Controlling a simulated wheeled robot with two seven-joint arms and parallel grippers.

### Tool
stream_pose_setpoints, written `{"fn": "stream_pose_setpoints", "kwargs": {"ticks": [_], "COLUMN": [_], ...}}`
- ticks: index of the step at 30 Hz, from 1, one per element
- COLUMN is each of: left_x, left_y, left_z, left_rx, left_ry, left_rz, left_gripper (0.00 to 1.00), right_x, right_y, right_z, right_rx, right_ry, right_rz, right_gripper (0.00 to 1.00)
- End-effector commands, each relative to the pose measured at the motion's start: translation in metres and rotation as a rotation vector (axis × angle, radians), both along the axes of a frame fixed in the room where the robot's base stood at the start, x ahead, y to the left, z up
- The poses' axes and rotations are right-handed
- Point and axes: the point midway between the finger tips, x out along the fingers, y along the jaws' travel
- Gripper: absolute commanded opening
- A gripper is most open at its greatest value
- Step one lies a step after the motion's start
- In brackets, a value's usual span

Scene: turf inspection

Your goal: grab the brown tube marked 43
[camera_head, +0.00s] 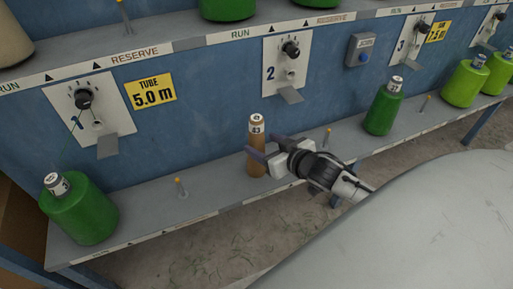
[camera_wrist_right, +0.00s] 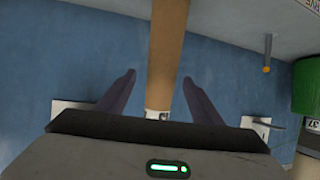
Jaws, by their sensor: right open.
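The brown tube (camera_head: 256,163) stands upright on the lower grey shelf, with a white label on its neck that reads 43. My right gripper (camera_head: 262,151) is at the tube, with its fingers on either side of it. In the right wrist view the tube (camera_wrist_right: 167,45) runs between the two open fingers (camera_wrist_right: 158,92), with a visible gap on each side. The tube's far end is partly hidden behind the gripper body there. My left gripper is not in view.
Green bottles stand on the lower shelf at left (camera_head: 80,213) and right (camera_head: 383,110). Thin orange-tipped pegs (camera_head: 181,187) rise from the shelf. The blue panel (camera_head: 200,130) behind carries dial plates with small ledges (camera_head: 290,95) above the tube.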

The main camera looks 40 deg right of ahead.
Motion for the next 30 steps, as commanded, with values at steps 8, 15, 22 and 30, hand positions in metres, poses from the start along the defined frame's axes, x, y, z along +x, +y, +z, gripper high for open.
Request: {"fn": "stream_pose_setpoints", "kwargs": {"ticks": [8, 15, 22, 30], "left_x": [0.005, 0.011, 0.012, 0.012], "left_y": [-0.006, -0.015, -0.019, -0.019], "left_z": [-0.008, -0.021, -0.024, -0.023], "left_rx": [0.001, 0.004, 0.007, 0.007], "left_ry": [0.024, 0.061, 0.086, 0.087], "left_rz": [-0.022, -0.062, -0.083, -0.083], "left_gripper": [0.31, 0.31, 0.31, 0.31], "right_x": [0.026, 0.055, 0.071, 0.071], "right_y": [-0.001, 0.0, 0.0, 0.0], "right_z": [-0.013, -0.027, -0.034, -0.033], "right_rx": [-0.001, -0.001, -0.001, -0.001], "right_ry": [0.001, -0.002, 0.001, 0.002], "right_rz": [0.0, 0.002, 0.002, 0.002], "right_gripper": [0.6, 0.6, 0.6, 0.48]}}
